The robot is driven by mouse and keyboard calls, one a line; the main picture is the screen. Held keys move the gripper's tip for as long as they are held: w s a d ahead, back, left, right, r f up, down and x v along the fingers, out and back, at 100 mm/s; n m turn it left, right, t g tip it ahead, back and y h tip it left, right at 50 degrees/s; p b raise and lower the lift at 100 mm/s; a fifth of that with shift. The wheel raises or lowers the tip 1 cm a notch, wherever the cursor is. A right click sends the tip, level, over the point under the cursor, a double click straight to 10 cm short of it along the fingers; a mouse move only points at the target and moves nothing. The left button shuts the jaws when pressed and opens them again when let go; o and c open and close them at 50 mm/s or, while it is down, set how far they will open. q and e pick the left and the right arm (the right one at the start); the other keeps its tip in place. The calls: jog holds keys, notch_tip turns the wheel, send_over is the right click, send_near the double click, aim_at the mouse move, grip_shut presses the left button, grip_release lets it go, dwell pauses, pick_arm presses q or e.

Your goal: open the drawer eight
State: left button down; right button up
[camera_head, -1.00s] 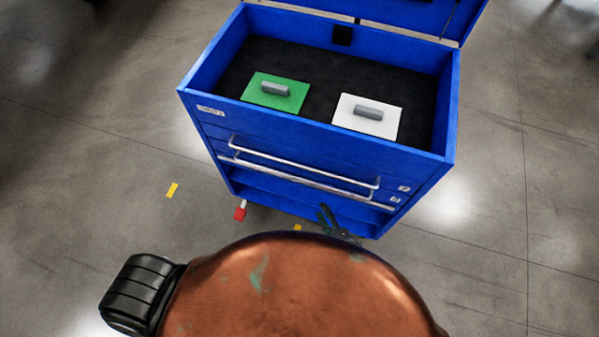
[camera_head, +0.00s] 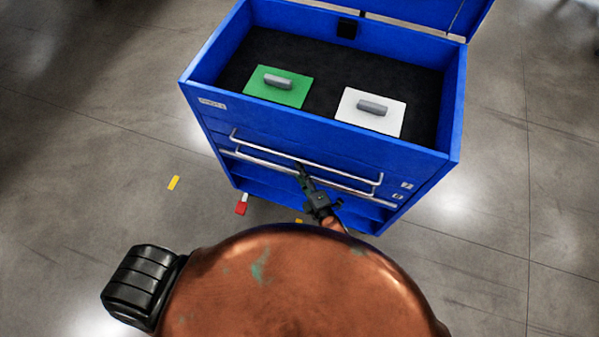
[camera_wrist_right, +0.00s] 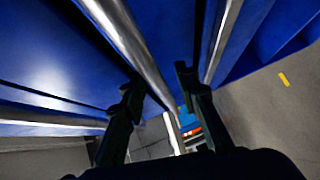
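The blue cabinet (camera_head: 300,125) stands ahead, with drawers on its front. An upper bar handle (camera_head: 270,148) and a lower bar handle (camera_head: 262,160) run across the front. The small labels (camera_head: 402,191) at the right of the drawers are too small to read. My right gripper (camera_head: 302,170) is at the handles, near their middle. In the right wrist view my right gripper (camera_wrist_right: 157,82) has its fingers apart, with one silver bar (camera_wrist_right: 128,42) passing between them. A second bar (camera_wrist_right: 222,40) lies beyond the right finger. My left gripper is out of view.
The cabinet's open top holds a green plate (camera_head: 268,93) and a white plate (camera_head: 358,120), each with a grey handle. A red and white item (camera_head: 241,208) and a yellow mark (camera_head: 174,183) are on the floor.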

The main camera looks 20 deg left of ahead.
jog(key=shift+c, duration=0.4)
grip_shut()
dwell(0.4)
